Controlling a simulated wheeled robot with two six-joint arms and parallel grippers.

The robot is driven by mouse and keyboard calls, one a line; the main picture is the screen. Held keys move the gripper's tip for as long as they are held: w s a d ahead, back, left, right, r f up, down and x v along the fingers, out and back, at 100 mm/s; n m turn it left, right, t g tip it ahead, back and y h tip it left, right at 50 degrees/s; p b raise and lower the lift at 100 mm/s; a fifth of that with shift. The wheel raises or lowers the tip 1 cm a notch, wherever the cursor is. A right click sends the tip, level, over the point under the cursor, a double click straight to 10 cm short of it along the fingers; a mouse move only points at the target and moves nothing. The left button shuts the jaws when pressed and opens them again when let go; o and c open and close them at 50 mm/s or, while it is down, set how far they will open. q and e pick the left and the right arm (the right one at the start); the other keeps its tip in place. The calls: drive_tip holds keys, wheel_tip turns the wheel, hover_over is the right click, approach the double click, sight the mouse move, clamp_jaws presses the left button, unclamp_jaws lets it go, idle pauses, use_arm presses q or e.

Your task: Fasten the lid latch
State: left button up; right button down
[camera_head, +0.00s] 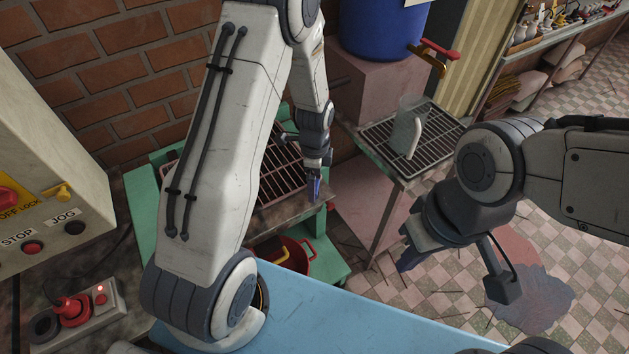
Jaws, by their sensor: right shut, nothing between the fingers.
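I cannot make out a lid or its latch in this view; my arms hide part of the scene. My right gripper (407,262) comes in from the right, low over the tiled floor. Its fingers look shut and empty, apart from any object. My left gripper (315,188) is small and far off, pointing down at the front edge of the grated tray on the green stand. Its dark, blue-tinted fingers are too small to tell whether they are open or shut.
A control box (40,150) with buttons stands at left, a red plug (70,307) below it. A blue barrel (380,25) with a red-handled tap stands behind a drain grate (375,133) holding a clear jug (407,125). A blue surface (340,320) is in front; a red bucket (295,262) sits below.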

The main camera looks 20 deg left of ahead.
use_arm(q)
drive_tip(key=shift+f, duration=0.75)
drive_tip(key=c, duration=1.4)
drive_tip(key=shift+n, duration=0.3)
drive_tip(key=n, duration=0.3)
drive_tip(key=shift+r+n+b, duration=0.1)
drive_tip(key=shift+n+b, duration=0.3)
drive_tip(key=shift+n, duration=1.9)
drive_tip(key=shift+w, duration=0.1)
